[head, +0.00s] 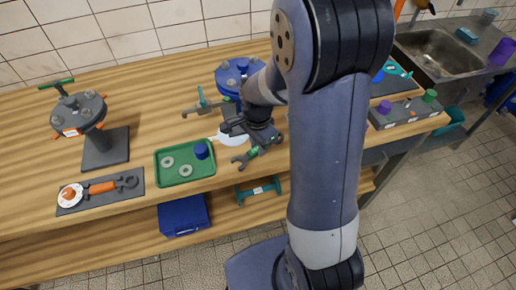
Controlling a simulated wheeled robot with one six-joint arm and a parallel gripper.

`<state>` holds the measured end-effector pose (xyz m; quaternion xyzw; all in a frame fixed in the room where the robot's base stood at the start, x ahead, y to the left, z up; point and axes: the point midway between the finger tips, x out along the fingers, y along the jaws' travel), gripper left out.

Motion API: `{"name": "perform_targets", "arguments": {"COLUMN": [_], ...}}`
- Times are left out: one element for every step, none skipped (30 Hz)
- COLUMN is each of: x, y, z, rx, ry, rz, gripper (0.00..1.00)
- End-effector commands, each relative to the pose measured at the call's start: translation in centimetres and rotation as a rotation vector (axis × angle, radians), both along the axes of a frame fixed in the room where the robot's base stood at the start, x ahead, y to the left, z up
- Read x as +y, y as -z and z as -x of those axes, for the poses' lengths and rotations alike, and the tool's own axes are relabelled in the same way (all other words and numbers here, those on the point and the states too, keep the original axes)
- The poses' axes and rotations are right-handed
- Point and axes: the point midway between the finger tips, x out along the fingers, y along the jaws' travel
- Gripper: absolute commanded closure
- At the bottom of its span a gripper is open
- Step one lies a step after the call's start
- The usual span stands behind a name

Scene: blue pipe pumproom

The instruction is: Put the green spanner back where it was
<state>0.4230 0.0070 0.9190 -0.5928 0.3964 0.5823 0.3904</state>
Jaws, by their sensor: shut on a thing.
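My gripper (252,146) is over the wooden bench, near its front edge and just right of the green tray. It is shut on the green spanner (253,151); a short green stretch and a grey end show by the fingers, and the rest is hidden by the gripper. I cannot tell whether the spanner touches the bench. At the left, a dark mat (136,178) holds an orange-handled spanner (103,187) and a round white and orange item (70,195).
The green tray (184,179) holds grey rings and a blue cap (201,151). A grey flanged stand (105,148) with a green handle is at left. A blue flanged piece (238,72) stands behind my gripper. A grey block (405,112) with coloured knobs and a sink (438,52) are at right.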

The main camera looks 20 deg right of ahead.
Motion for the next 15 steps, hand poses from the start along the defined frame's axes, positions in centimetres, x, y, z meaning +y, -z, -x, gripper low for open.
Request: {"name": "perform_targets", "arguments": {"x": [0.0, 0.0, 0.0, 0.0, 0.0, 0.0, 0.0, 0.0, 0.0, 0.0, 0.0, 0.0, 0.0, 0.0, 0.0], "y": [0.8, 1.2, 1.7, 1.9, 2.1, 2.2, 2.3, 2.3, 2.3, 2.3, 2.3, 2.3, 2.3, 2.3, 2.5], "z": [0.1, 0.1, 0.1, 0.1, 0.0, 0.0, 0.0, 0.0, 0.0, 0.0, 0.0, 0.0, 0.0, 0.0, 0.0], "rx": [0.005, 0.004, 0.003, 0.004, 0.002, 0.001, 0.0, -0.001, -0.001, -0.001, -0.001, -0.001, -0.001, -0.001, -0.001], "ry": [0.0, 0.0, 0.0, 0.0, 0.0, 0.0, 0.0, 0.0, 0.0, 0.0, 0.0, 0.0, 0.0, 0.0, 0.0], "rz": [0.0, 0.001, 0.0, 0.001, 0.0, 0.0, 0.0, 0.0, 0.0, 0.0, 0.0, 0.0, 0.0, 0.0, 0.0], "gripper": [1.0, 1.0, 1.0, 1.0, 1.0, 1.0, 1.0, 1.0, 1.0, 1.0, 1.0, 1.0, 1.0, 1.0, 1.0]}}
